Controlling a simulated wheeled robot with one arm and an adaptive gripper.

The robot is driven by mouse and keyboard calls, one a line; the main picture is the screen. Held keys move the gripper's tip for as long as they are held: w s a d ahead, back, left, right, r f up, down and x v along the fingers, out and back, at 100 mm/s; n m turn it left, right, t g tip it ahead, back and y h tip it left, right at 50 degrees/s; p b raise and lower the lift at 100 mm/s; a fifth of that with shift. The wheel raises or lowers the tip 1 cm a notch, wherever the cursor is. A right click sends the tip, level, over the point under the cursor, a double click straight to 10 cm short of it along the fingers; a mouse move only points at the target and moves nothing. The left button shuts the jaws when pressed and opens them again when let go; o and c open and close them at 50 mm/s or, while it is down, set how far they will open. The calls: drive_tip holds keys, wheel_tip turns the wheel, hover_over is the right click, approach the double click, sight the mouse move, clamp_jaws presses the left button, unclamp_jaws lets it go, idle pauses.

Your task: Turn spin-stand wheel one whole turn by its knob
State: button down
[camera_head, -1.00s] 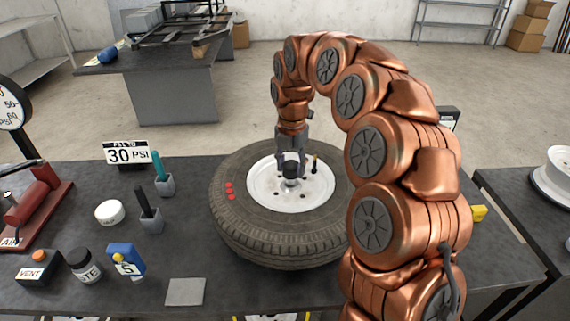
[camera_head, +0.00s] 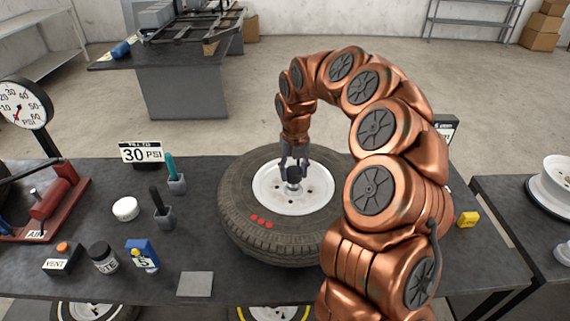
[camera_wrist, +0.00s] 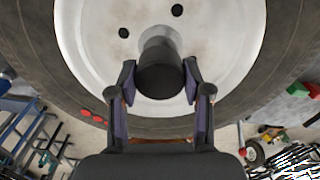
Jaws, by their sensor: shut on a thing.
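The wheel lies flat on the dark workbench, its black tyre (camera_head: 240,205) around a white rim (camera_head: 318,190) with dark holes. Red dots (camera_head: 260,220) mark the tyre at its near left side; they also show in the wrist view (camera_wrist: 92,118). A dark cylindrical knob (camera_wrist: 160,70) stands up near the middle of the rim. My gripper (camera_head: 293,168) points down over it. In the wrist view the fingers of my gripper (camera_wrist: 159,84) are on both sides of the knob, shut on it. The fingers partly hide the knob in the head view.
A yellow block (camera_head: 468,219) lies right. My arm covers the wheel's right side.

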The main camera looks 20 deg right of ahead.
drive_tip(key=shift+r+n+p, duration=0.1)
drive_tip(key=shift+n+p, duration=0.3)
drive_tip(key=shift+p, duration=0.45)
drive_tip(key=shift+s+f, duration=0.1)
drive_tip(key=shift+f, duration=0.1)
drive_tip(key=c, duration=0.5)
unclamp_jaws()
